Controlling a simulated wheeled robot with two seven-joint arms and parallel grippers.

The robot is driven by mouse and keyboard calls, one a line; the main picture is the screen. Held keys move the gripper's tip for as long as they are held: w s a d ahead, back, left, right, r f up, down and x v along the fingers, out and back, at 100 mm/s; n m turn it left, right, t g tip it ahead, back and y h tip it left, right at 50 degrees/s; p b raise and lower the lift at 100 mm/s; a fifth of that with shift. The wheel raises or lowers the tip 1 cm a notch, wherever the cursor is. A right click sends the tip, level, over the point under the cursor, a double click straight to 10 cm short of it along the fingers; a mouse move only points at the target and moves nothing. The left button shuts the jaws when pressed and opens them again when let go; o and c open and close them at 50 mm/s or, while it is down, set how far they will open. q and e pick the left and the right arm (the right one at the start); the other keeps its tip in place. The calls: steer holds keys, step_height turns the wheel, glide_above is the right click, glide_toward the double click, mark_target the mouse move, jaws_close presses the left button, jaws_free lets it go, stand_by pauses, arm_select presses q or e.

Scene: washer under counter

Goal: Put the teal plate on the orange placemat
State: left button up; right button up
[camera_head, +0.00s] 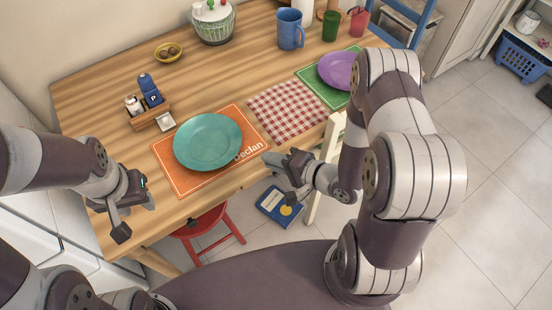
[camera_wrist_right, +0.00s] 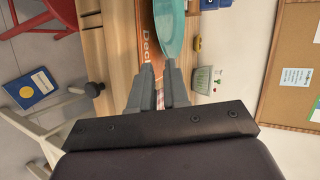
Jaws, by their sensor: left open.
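The teal plate (camera_head: 207,141) is over the orange placemat (camera_head: 251,147) and appears to lie flat on it. Its rim covers part of the placemat's back edge; the name "Declan" shows at the right. My right gripper (camera_head: 279,178) is off the placemat's front right corner, near the table edge. Its fingers (camera_wrist_right: 159,68) are apart with nothing held between them. My left gripper (camera_head: 134,217) is open and empty by the table's front left edge, apart from the plate.
A checked placemat (camera_head: 288,108) and a purple plate (camera_head: 338,70) on a green placemat (camera_head: 311,78) lie to the right. A wooden caddy (camera_head: 149,116) with shakers stands left of the plate. A red stool (camera_head: 203,224) and a chair are by the front edge.

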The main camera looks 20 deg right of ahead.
steer(key=w+d+r+n+g+h, duration=0.3)
steer(key=d+n+h, duration=0.3)
steer(key=d+h, duration=0.15)
steer(key=s+a+r+n+g+h, duration=0.1)
steer(key=s+r+n+g, duration=0.3)
steer(key=s+r, duration=0.4)
steer(key=s+g, duration=0.1)
steer(key=s, duration=0.2)
steer(key=shift+a+g, duration=0.25)
steer(key=shift+g, duration=0.15)
